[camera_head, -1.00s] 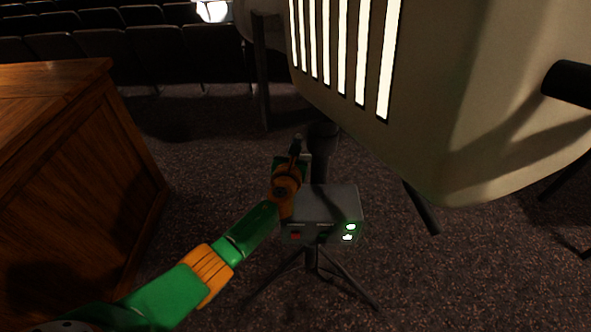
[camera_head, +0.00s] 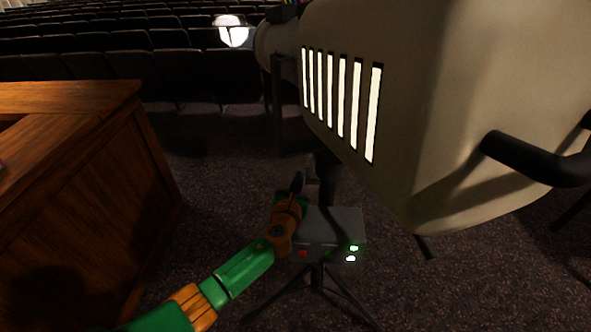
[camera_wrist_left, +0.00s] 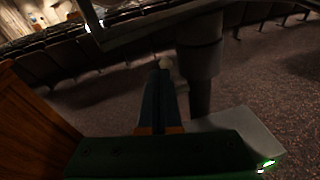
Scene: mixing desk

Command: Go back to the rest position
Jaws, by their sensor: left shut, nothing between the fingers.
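My left arm, green and orange, reaches in from the lower left in the head view. Its left gripper (camera_head: 297,182) is shut and empty, beside the stand's pole and above the back left of a grey control box (camera_head: 335,222). The box has a red button and two lit buttons on its front. In the left wrist view the shut dark fingers (camera_wrist_left: 163,68) point forward, left of the pole, and the box's top (camera_wrist_left: 240,132) shows at the right. My right gripper is not in view.
A large beige spotlight housing (camera_head: 400,100) with lit slots fills the upper right, with a black handle (camera_head: 535,160). A wooden desk (camera_head: 80,190) stands at the left. Rows of seats (camera_head: 110,65) are behind. Tripod legs spread below the box. Carpet between desk and stand is clear.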

